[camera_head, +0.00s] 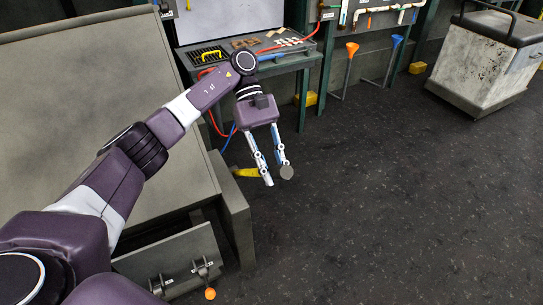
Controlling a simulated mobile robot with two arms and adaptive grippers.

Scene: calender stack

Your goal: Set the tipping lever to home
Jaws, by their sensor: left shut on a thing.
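A yellow bar (246,172) sticks out to the right from the side of the large grey machine (95,95), roughly level. My left gripper (276,175) reaches down to its outer end, with its fingers shut on the bar. A round grey piece shows at the right fingertip; I cannot tell if it is the bar's end or part of the finger. A small lever with an orange knob (210,293) hangs on a panel at the lower left. The labels are too small to read, so I cannot tell which one is the tipping lever. My right gripper is not in view.
A workbench (290,62) with small parts and a yellow-handled tool stands behind my arm. A worn grey bin (484,62) stands at the upper right. Orange and blue funnels (352,50) hang at the back. The dark floor (400,200) on the right is clear.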

